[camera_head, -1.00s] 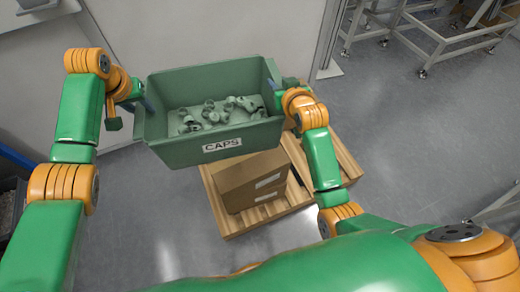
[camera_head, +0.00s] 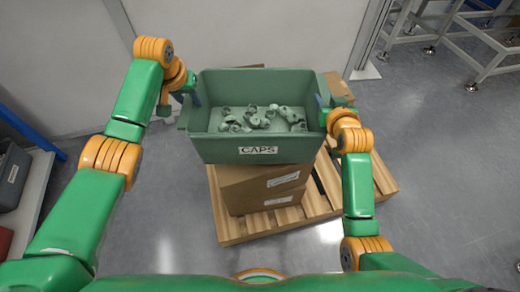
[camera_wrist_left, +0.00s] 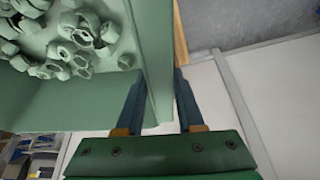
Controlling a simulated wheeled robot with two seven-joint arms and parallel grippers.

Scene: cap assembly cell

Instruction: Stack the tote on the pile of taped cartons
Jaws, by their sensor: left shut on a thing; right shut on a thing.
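The green tote (camera_head: 259,149), labelled CAPS and holding several loose green caps (camera_head: 262,118), is held level between my two arms. In the head view it overlaps the pile of taped cartons (camera_head: 262,191); whether it touches them I cannot tell. My left gripper (camera_head: 192,100) is shut on the tote's left side. In the left wrist view its two blue fingers (camera_wrist_left: 158,100) straddle the tote wall (camera_wrist_left: 152,60). My right gripper (camera_head: 324,112) is shut on the tote's right side, its fingertips partly hidden.
The cartons stand on a wooden pallet (camera_head: 232,230). Another carton (camera_head: 338,88) shows behind the tote at the right. A pale wall panel (camera_head: 240,30) is behind, a metal frame (camera_head: 475,50) at the back right, and a shelf with bins (camera_head: 35,190) at the left. The right floor is clear.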

